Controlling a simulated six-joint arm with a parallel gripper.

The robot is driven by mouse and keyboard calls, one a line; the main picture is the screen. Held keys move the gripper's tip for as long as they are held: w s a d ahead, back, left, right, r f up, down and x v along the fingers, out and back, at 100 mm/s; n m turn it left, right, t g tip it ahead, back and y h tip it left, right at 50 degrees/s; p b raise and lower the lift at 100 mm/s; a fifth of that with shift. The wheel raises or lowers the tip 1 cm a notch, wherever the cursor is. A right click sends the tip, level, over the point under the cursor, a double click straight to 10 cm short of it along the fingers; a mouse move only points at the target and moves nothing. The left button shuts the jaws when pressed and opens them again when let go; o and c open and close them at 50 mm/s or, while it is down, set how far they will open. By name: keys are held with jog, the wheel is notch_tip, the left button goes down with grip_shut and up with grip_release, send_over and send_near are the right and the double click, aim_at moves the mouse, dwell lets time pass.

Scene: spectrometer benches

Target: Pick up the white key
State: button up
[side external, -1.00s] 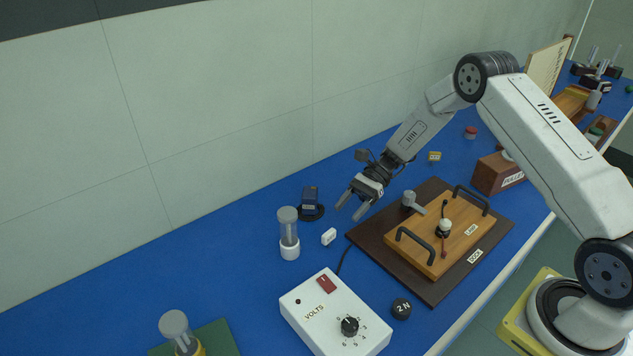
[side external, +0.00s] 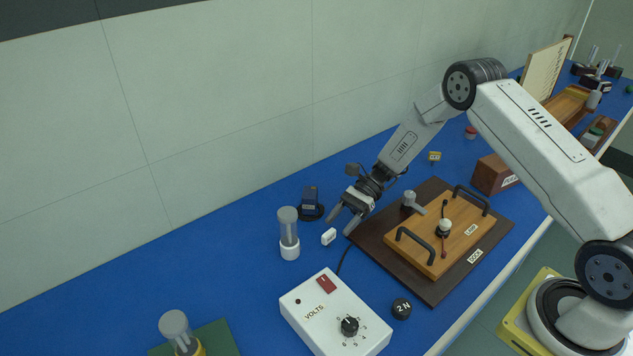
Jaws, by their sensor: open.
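The white key (side external: 328,237) is a small white block with dark marking on its face. It lies on the blue bench top in the middle of the side external view, right of a clear-topped cylinder. My gripper (side external: 339,226) is open and empty. Its fingers point down and to the left, just above and right of the white key in the picture. I cannot tell the exact height of the fingertips above the bench. No contact with the key shows.
A clear cylinder with a white base (side external: 289,236) stands close left of the key. A dark blue block on a black disc (side external: 311,204) is behind. The white VOLTS box (side external: 322,313) is in front. The brown dock board (side external: 432,291) with a wooden lamp panel (side external: 420,261) lies right.

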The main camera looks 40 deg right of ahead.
aim_at(329, 240)
jog(key=shift+x, duration=2.3)
grip_shut()
